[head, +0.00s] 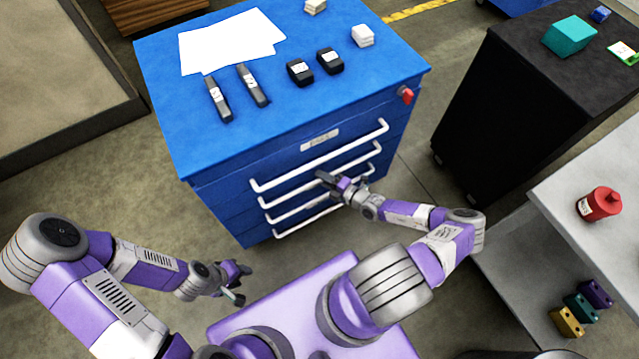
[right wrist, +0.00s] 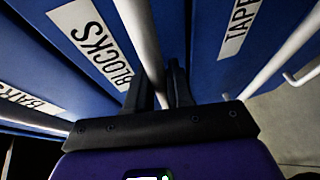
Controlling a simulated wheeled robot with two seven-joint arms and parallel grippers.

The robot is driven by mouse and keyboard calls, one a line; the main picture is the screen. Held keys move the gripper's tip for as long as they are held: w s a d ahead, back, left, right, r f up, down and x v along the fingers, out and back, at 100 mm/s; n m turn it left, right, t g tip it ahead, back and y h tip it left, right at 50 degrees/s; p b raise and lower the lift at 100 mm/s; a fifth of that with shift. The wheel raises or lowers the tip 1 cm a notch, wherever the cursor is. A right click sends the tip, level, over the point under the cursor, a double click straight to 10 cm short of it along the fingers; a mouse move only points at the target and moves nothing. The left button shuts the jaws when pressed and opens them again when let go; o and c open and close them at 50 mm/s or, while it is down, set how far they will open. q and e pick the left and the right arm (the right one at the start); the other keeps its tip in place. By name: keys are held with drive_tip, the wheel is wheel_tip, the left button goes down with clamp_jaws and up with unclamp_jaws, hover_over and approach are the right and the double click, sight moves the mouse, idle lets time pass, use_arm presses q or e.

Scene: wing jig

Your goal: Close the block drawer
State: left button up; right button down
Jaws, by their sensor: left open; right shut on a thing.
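The blue cabinet (head: 225,200) has several drawers with long white bar handles. In the right wrist view, the block drawer's label reading BLOCKS (right wrist: 90,38) is beside a white handle (right wrist: 143,38). My right gripper (head: 326,178) is at the cabinet front, below the top handle. In the right wrist view its fingers (right wrist: 160,92) are shut on that white handle, one on each side. I cannot tell how far the block drawer stands out. My left gripper (head: 238,282) is open and empty, low in front of the cabinet and apart from it.
Papers (head: 230,42), dark tools and small boxes lie on the cabinet top. A red part (head: 405,94) sits at its front right corner. A TAPE label (right wrist: 238,28) marks a neighbouring drawer. A black cabinet (head: 500,110) and a grey bench (head: 600,165) stand to the right.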

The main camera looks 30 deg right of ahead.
drive_tip(key=shift+w+r, duration=0.1)
drive_tip(key=c, duration=1.1)
unclamp_jaws()
drive_tip(key=shift+w, duration=0.15)
drive_tip(key=p+v, duration=0.1)
drive_tip(key=v, duration=0.6)
drive_tip(key=shift+s, duration=0.35)
drive_tip(key=shift+d, duration=0.15)
